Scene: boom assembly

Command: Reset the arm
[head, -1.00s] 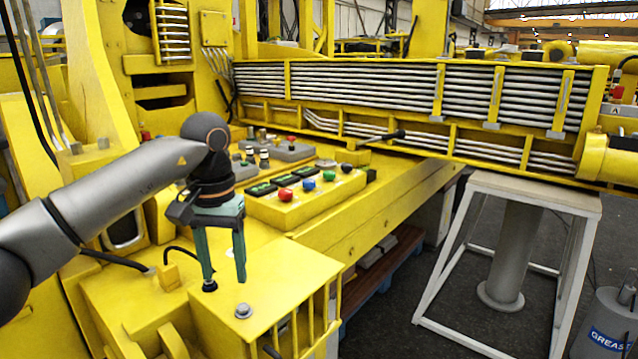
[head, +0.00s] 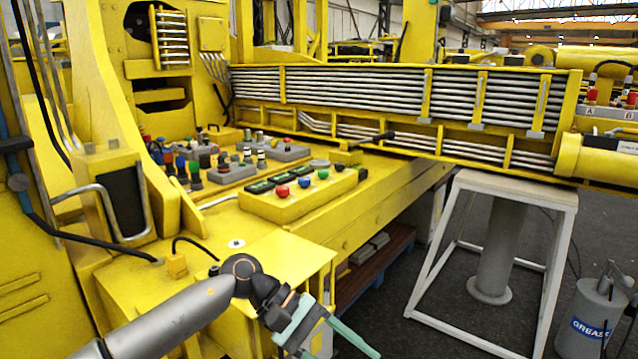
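My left arm enters from the bottom left in the head view. Its gripper (head: 338,346) is low in the picture, in front of the yellow machine's front corner, and tilts down to the right. Its green fingers are spread with nothing between them; the lower finger is partly cut off by the bottom edge. It is apart from the control panel (head: 290,195) with its red, blue and green buttons. My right gripper is not in view.
A black-handled lever (head: 375,138) stands behind the panel. Yellow boom with grey pipes (head: 350,92) runs across the back. A white-framed stand (head: 515,185) and a grease canister (head: 590,318) are at the right. Dark floor is open between machine and stand.

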